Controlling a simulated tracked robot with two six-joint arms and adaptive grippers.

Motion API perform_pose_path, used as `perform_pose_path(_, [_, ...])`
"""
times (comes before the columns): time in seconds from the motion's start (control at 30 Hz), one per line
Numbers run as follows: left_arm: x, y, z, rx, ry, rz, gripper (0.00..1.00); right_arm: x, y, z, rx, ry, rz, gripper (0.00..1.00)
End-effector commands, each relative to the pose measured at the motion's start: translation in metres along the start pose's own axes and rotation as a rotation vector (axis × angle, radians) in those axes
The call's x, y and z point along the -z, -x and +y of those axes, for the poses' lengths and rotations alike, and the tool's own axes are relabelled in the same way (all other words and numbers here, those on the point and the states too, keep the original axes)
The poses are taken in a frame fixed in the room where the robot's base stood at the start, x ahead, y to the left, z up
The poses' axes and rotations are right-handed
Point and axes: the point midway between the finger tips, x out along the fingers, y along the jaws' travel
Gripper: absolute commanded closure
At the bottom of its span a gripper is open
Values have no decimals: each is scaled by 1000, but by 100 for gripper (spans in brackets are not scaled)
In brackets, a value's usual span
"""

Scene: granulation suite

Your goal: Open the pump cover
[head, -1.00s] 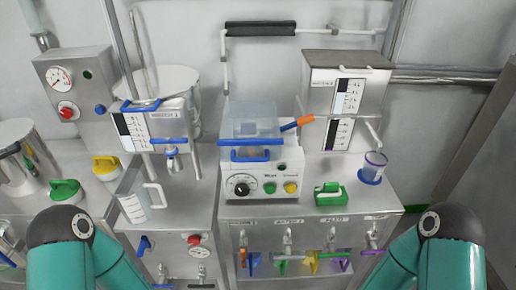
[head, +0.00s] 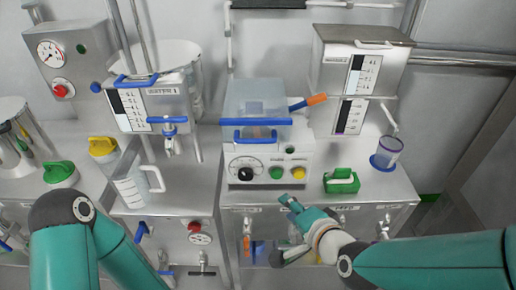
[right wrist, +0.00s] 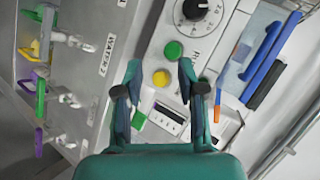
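The pump (head: 300,150) is a white box with a black knob, a green button and a yellow button on its front. Its clear bluish cover (head: 258,98) is down over the top, with a blue handle (head: 262,136) at the front edge. My right gripper (head: 290,203) is below and in front of the pump, apart from the handle. In the right wrist view its fingers (right wrist: 160,70) are spread and empty, facing the pump's front panel. The blue handle (right wrist: 262,48) shows there at upper right. My left gripper is out of view; only its arm shows.
An orange-tipped blue lever (head: 307,102) sticks out right of the cover. A clear jug (head: 138,184) stands to the left. Taps line the cabinet front below.

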Motion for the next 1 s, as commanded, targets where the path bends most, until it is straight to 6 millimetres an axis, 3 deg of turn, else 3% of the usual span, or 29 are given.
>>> perform_pose_path(0.03, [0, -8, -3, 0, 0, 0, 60, 1, 15, -26, 90, -65, 20, 61])
perform_pose_path(0.1, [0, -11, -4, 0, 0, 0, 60, 2, 35, -54, 182, -153, 32, 61])
perform_pose_path(0.2, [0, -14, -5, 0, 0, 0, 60, 4, 58, -80, 278, -249, 34, 61])
perform_pose_path(0.4, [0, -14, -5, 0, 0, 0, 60, 6, 72, -100, 341, -324, 29, 61])
perform_pose_path(0.67, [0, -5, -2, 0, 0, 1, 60, 8, 44, -108, 336, -324, 29, 61])
perform_pose_path(1.0, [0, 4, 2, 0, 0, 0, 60, 14, -22, -132, 338, -322, 29, 61])
